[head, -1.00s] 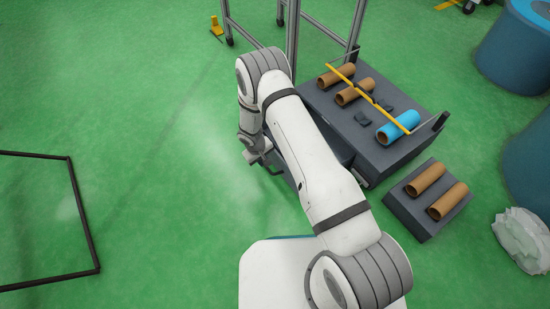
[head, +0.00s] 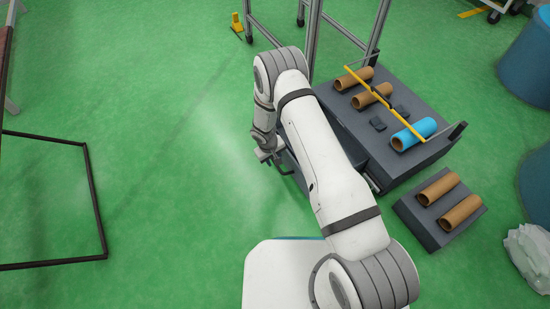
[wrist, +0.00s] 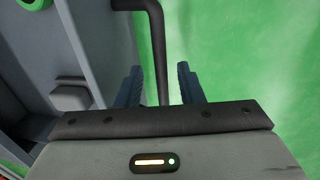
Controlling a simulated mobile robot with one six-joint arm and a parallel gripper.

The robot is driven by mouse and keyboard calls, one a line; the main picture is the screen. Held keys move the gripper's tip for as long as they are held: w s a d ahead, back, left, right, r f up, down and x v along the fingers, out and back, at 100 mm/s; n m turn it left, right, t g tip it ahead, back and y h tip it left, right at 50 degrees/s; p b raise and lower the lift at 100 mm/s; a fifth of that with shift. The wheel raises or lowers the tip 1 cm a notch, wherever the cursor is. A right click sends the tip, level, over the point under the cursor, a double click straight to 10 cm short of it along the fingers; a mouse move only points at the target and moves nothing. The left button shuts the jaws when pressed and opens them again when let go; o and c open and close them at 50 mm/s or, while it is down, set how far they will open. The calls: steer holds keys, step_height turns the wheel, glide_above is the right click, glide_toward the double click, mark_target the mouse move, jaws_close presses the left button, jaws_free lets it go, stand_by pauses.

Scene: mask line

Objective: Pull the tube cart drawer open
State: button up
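The tube cart (head: 425,166) is a dark grey low block with tubes on top, right of my arm in the head view. Its drawer (head: 297,168) shows partly behind my arm, on the cart's left side, and seems to stand out from the cart; how far is hidden. The black bar handle (wrist: 156,45) runs down between my fingers in the wrist view; it also shows beside my gripper (head: 273,156) in the head view. My gripper (wrist: 161,88) is open, a finger on each side of the handle, with visible gaps. The grey drawer wall (wrist: 103,45) is left of the handle.
Brown tubes (head: 372,96) and a blue tube (head: 413,134) lie on the cart under a yellow bar (head: 368,80). A small block with two tubes (head: 424,222) stands at the right. A black floor frame (head: 97,205) lies left; green floor between is clear.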

step_height(320, 180, up, 8)
steer(key=a+p, duration=0.1)
steer(key=p, duration=0.2)
steer(key=shift+s+a+f, duration=0.15)
steer(key=shift+s, duration=0.2)
steer(key=s+d+r+m+p, duration=0.1)
steer(key=d+r+p, duration=0.3)
steer(key=r, duration=1)
steer(key=d+r+m+p, duration=0.1)
steer(key=d+r+p, duration=0.35)
steer(key=r, duration=0.95)
steer(key=s+d+r+m+p, duration=0.15)
steer(key=r+p, duration=0.45)
steer(key=r, duration=0.9)
steer(key=s+d+r+m+p, duration=0.1)
steer(key=s+d+r+p, duration=0.1)
steer(key=s+r+p, duration=0.3)
steer(key=s+d+r+t+y+p, duration=0.1)
steer(key=s+d+r+p, duration=0.2)
steer(key=s+r+p, duration=0.3)
steer(key=s+d+r+m+p, duration=0.1)
steer(key=s+d+r+p, duration=0.2)
steer(key=s+r, duration=1)
step_height(320, 180, up, 10)
steer(key=p, duration=0.3)
steer(key=shift+m+y, duration=0.35)
steer(key=shift+y, duration=0.05)
